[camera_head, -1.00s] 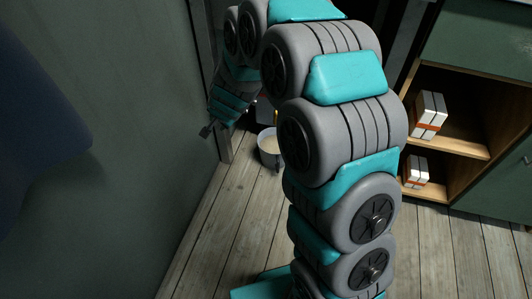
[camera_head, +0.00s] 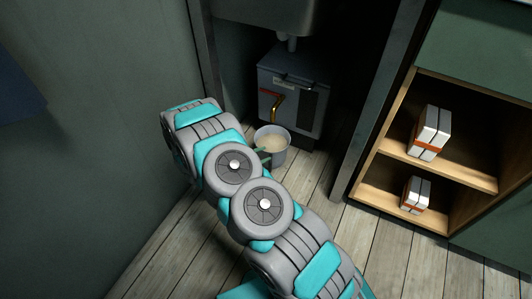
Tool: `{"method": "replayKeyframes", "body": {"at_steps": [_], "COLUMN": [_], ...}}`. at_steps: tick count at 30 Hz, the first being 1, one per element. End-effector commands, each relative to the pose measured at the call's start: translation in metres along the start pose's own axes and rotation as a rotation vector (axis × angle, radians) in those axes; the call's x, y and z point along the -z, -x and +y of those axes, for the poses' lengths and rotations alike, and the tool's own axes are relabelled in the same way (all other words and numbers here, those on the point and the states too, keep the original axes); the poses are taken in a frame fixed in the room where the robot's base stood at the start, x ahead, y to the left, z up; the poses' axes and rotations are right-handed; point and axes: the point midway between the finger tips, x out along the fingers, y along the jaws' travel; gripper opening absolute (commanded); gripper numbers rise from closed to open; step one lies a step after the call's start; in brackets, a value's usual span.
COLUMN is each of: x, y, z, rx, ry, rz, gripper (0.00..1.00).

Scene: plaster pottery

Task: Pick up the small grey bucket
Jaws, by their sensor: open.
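The small grey bucket (camera_head: 279,153) stands upright on the wooden floor, in front of a dark boxy unit under a sink-like basin. Its open top shows a pale beige inside. My arm reaches from the bottom of the picture up and left, with its links just left of and below the bucket. A small dark part of my gripper (camera_head: 262,156) shows at the bucket's lower left side; the rest is hidden behind my arm. The gripper is open. I cannot tell whether it touches the bucket or goes around its wall.
The dark grey boxy unit (camera_head: 291,98) with a brass pipe stands right behind the bucket. A dark upright post (camera_head: 378,110) and a wooden shelf (camera_head: 440,172) with white-and-orange boxes are on the right. A green wall (camera_head: 95,150) closes the left side. Plank floor is clear at lower right.

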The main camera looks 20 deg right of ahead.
Motion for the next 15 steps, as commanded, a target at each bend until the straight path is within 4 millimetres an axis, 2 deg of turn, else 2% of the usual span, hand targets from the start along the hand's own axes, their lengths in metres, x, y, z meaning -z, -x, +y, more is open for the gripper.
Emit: {"method": "replayKeyframes", "body": {"at_steps": [4, 15], "x": [0.007, 0.011], "y": [-0.007, -0.035], "z": [0.014, 0.015], "rx": [-0.003, -0.003], "ry": [0.003, 0.003], "rz": [0.065, 0.074], "gripper": [0.43, 0.43]}}
